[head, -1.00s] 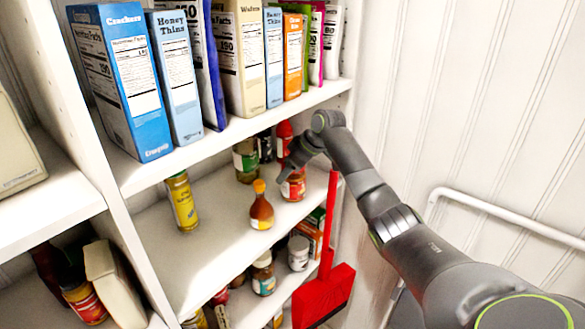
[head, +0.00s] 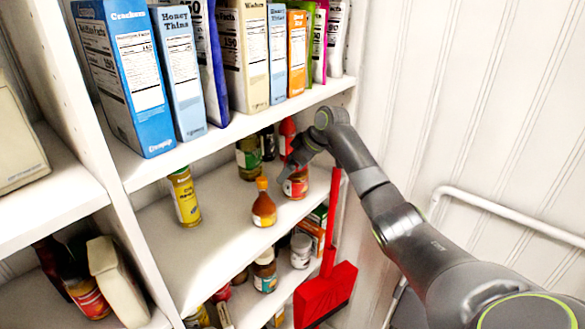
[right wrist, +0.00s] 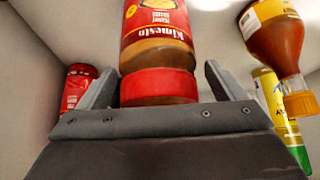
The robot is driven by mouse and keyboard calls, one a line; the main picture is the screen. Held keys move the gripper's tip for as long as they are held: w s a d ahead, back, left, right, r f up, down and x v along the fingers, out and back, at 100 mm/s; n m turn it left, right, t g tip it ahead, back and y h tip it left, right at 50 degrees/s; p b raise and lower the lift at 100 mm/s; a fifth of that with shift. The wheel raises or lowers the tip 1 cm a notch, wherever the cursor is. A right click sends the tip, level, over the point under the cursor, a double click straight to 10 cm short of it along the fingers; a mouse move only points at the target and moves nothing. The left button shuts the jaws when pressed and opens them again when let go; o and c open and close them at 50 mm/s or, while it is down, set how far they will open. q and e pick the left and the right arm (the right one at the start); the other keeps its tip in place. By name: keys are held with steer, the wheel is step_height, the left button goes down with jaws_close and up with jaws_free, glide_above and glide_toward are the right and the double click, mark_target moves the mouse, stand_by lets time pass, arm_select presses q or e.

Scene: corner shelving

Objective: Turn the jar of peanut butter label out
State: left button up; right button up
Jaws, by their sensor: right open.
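The peanut butter jar (head: 296,184) stands at the right end of the middle shelf, partly covered by my right gripper. In the right wrist view the jar (right wrist: 158,50) appears upside down, with a red lid and a red and yellow label facing the camera. My right gripper (right wrist: 168,88) is open, with one finger on each side of the jar near its lid. Gaps show between the fingers and the jar. My left gripper is not in view.
A sauce bottle (head: 263,205) stands left of the jar, also in the right wrist view (right wrist: 280,45). A yellow bottle (head: 184,197), a green-labelled jar (head: 249,160) and a red-capped bottle (head: 287,135) share the shelf. A red dustpan (head: 325,292) hangs at the right edge.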

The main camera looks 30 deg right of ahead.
steer(key=b+v, duration=0.5)
steer(key=v, duration=0.6)
steer(key=shift+s+r, duration=0.25)
steer(key=shift+r, duration=0.1)
